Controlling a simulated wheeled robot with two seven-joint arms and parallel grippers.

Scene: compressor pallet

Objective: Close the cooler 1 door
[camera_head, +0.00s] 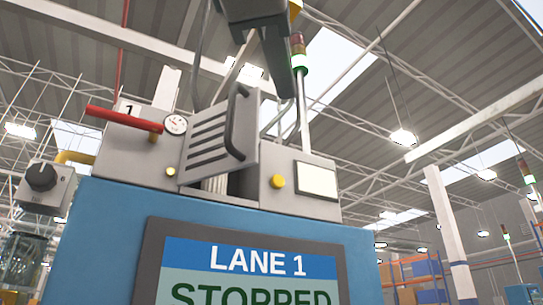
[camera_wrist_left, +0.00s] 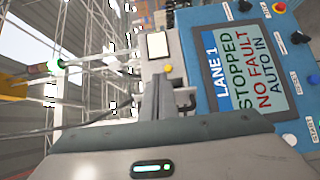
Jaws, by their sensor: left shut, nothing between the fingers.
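The cooler 1 door (camera_head: 207,148) is a grey louvred panel with a dark bar handle (camera_head: 234,115) along its right side. It stands open, tilted out from the grey cooler housing (camera_head: 130,150) marked 1. Part of the opening shows below and right of it. My left gripper (camera_head: 285,92) hangs from the top of the head view, shut and empty, just up and right of the handle. In the left wrist view the shut fingers (camera_wrist_left: 157,80) point at the grey housing, with a dark handle-like part (camera_wrist_left: 187,102) beside them. Contact cannot be told. My right gripper is not in view.
The blue cabinet (camera_head: 110,240) below carries a screen (camera_head: 250,270) reading LANE 1 STOPPED. A red lever (camera_head: 122,119) and a gauge (camera_head: 176,124) are left of the door. A signal lamp pole (camera_head: 301,100) rises behind the housing. A black knob (camera_head: 41,177) sits far left.

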